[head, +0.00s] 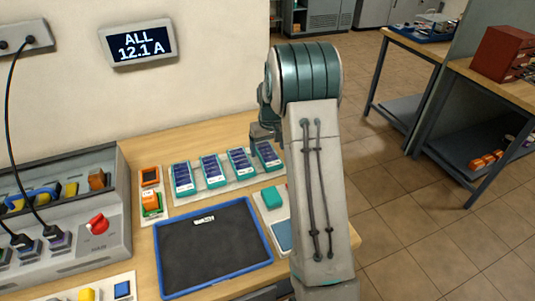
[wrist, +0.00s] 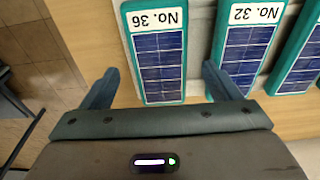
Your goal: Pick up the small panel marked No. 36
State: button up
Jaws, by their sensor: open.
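The small panel No. 36 (wrist: 160,70) is blue with a teal frame and a white label, upside down in the wrist view. It lies at the end of the row, beside panel No. 32 (wrist: 245,58). In the head view the rightmost panel (head: 268,156) of the row, partly hidden by my arm, appears to be it; its label is not readable there. My gripper (wrist: 161,84) is open and empty, its fingers to either side of No. 36 in the picture. I cannot tell their height above it. In the head view my gripper (head: 264,133) is over the row's right end.
Several similar panels lie on a pale strip on the wooden bench. In front is a blue-rimmed dark tray (head: 212,285) with a small label. An orange and green item (head: 151,202) and a teal block (head: 271,197) lie nearby. A grey console (head: 100,255) stands left.

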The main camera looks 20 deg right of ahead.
notch_tip(320, 180, down, 2)
jog(key=shift+w, duration=0.15)
jog(key=c, duration=1.2)
jog(key=shift+o, duration=0.2)
jog(key=shift+r, duration=0.1)
